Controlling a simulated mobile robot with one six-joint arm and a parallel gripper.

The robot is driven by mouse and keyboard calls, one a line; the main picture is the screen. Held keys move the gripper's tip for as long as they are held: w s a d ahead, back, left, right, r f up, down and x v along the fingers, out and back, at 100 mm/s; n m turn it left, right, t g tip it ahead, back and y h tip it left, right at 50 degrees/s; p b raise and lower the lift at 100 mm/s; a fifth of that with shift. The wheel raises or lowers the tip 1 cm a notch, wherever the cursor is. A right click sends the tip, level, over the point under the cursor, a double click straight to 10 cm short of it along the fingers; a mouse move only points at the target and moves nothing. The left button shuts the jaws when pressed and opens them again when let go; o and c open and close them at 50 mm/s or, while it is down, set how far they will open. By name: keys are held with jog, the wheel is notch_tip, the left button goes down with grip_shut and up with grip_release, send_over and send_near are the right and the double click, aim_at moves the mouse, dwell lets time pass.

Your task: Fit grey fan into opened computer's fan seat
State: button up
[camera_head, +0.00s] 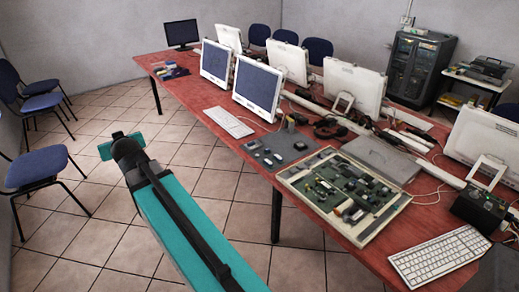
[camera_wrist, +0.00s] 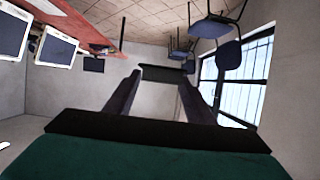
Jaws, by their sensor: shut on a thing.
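My gripper (camera_wrist: 162,78) shows in the wrist view with its two dark fingers closed on a thin dark grey piece, seen nearly edge-on, which appears to be the grey fan (camera_wrist: 163,72). It is held in the air, away from the table. In the head view my teal arm reaches over the floor left of the table, and the fingers and fan cannot be made out there. The opened computer (camera_head: 290,180) lies flat on the table's near edge, its green boards and parts exposed. Its fan seat is too small to tell apart.
The red table (camera_head: 205,95) carries several white monitors, keyboards and cables. A grey parts mat (camera_head: 268,160) and a flat grey panel (camera_head: 375,158) lie beside the open case. A white keyboard (camera_head: 440,255) is at the near right. Blue chairs (camera_head: 40,168) stand at left; floor between is clear.

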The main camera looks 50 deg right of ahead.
jog(key=s+d+f+m+g+h, duration=0.1)
jog(key=d+f, duration=0.1)
jog(key=d, duration=0.5)
jog(key=s+d+f+m+h, duration=0.2)
jog(key=d, duration=0.5)
jog(key=s+d+f+m+g+h, duration=0.1)
jog(key=s+d+f+m+h, duration=0.1)
jog(key=d, duration=0.6)
jog(key=shift+f+g, duration=0.25)
jog(key=shift+g, duration=0.05)
jog(key=c, duration=0.4)
jog(key=s+d+f+m+g+h, duration=0.25)
jog(key=s+d, duration=0.35)
jog(key=d, duration=0.4)
jog(key=s+d+f+m+g+h, duration=0.1)
jog(key=s+d+f+m+g, duration=0.15)
jog(key=s+d, duration=0.45)
jog(key=shift+c, duration=0.2)
jog(key=s+d+f+m+g, duration=0.2)
jog(key=s+d+f+g, duration=0.1)
jog(key=s+d, duration=0.6)
jog(key=s+d+f+m+g+h, duration=0.1)
jog(key=s+d+f+m+g, duration=0.2)
jog(key=s+d, duration=0.6)
jog(key=s+d+f+m+g, duration=0.2)
jog(key=s+d, duration=0.7)
jog(key=s, duration=0.5)
jog(key=shift+s+f+m+g, duration=0.15)
jog(key=shift+f+m+g, duration=0.25)
jog(key=shift+f+m, duration=0.15)
